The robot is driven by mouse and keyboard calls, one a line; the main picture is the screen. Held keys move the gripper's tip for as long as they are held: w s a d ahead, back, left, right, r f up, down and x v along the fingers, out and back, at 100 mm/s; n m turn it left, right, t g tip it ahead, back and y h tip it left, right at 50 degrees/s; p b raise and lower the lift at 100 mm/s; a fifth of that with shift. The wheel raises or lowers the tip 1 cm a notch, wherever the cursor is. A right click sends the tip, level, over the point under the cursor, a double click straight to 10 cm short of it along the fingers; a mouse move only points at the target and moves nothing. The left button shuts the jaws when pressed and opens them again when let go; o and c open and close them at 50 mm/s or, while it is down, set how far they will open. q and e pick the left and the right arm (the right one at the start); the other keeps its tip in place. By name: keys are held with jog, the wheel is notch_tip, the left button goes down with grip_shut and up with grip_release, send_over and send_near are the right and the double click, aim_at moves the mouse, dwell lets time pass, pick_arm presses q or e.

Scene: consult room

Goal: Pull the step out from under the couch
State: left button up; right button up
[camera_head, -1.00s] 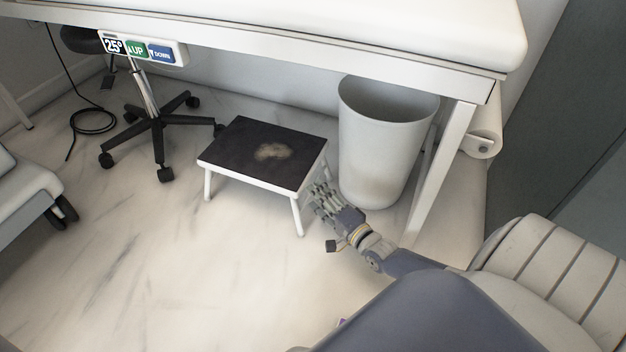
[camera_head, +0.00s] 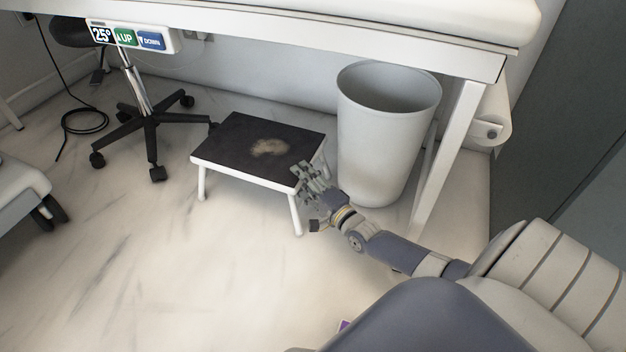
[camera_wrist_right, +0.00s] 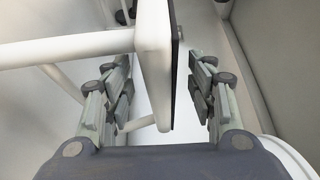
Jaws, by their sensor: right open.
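The step (camera_head: 232,138) is a low stool with a black top, a pale worn patch and white legs. It stands upright on the floor at the couch's near side, partly below its edge. The couch (camera_head: 380,32) is white and runs across the top of the head view. My right gripper (camera_head: 303,176) is open at the step's right front corner. In the right wrist view the step's white edge and dark top (camera_wrist_right: 160,65) stand between the open fingers (camera_wrist_right: 165,100), with no clear grip on it. My left gripper is not in view.
A grey waste bin (camera_head: 385,135) stands close to the right of the step, near the couch leg (camera_head: 447,150). A wheeled stool base (camera_head: 150,128) is to the left. The marble-look floor (camera_head: 150,270) in front is clear.

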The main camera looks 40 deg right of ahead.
aim_at(263, 168)
jog(key=w+b, duration=0.2)
jog(key=w, duration=0.2)
jog(key=shift+w+f, duration=0.15)
jog(key=shift+w+a, duration=0.1)
jog(key=shift+w, duration=0.55)
grip_shut()
